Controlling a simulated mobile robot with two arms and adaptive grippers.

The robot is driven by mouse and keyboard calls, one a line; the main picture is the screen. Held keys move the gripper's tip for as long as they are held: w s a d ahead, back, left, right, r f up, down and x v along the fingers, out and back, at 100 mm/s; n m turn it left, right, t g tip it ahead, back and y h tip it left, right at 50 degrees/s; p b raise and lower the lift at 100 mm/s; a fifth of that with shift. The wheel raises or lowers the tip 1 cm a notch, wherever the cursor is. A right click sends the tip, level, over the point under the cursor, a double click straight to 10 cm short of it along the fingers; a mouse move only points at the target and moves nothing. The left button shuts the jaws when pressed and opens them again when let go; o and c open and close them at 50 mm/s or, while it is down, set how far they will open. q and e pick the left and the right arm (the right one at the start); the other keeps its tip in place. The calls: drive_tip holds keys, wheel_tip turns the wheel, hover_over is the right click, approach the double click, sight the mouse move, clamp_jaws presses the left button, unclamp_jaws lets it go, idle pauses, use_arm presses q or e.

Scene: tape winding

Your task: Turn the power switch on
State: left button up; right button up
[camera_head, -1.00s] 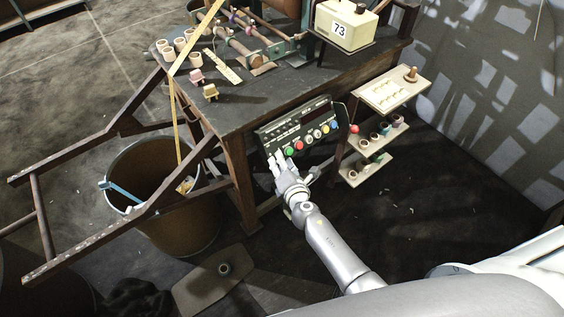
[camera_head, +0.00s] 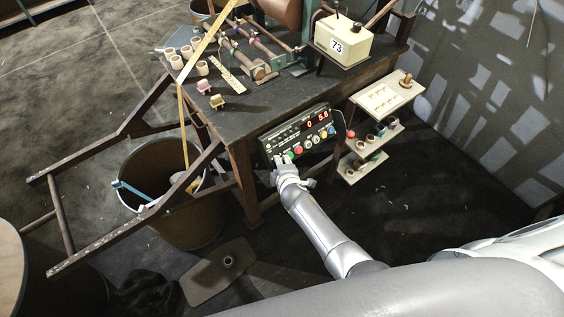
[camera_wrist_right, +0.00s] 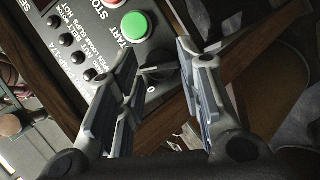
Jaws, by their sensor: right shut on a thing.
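The dark control panel (camera_head: 290,131) is mounted on the front of the workbench, and its red digits (camera_head: 317,118) are lit. The power switch is a black rotary knob (camera_wrist_right: 160,73) at the panel's corner, beside the green START button (camera_wrist_right: 136,25), with a "0" mark near it. My right gripper (camera_head: 279,161) is at the panel's lower left corner. In the right wrist view its two fingers (camera_wrist_right: 160,88) stand on either side of the knob, shut on it. The fingers hide part of the knob. My left gripper is in neither view.
The workbench (camera_head: 262,104) carries a winding machine, several small cups and a cream box (camera_head: 343,42) marked 73. A brown bin (camera_head: 199,210) stands left of my right arm. A small shelf (camera_head: 390,95) stands right of the panel. Open floor lies below.

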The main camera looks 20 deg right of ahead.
drive_tip(key=shift+m+g+p, duration=0.5)
drive_tip(key=shift+m+p, duration=0.4)
drive_tip(key=shift+m, duration=0.2)
drive_tip(key=o, duration=1)
drive_tip(key=shift+w, duration=0.1)
drive_tip(key=shift+r, duration=0.1)
drive_tip(key=shift+d+v, duration=0.2)
drive_tip(key=shift+v, duration=5.8)
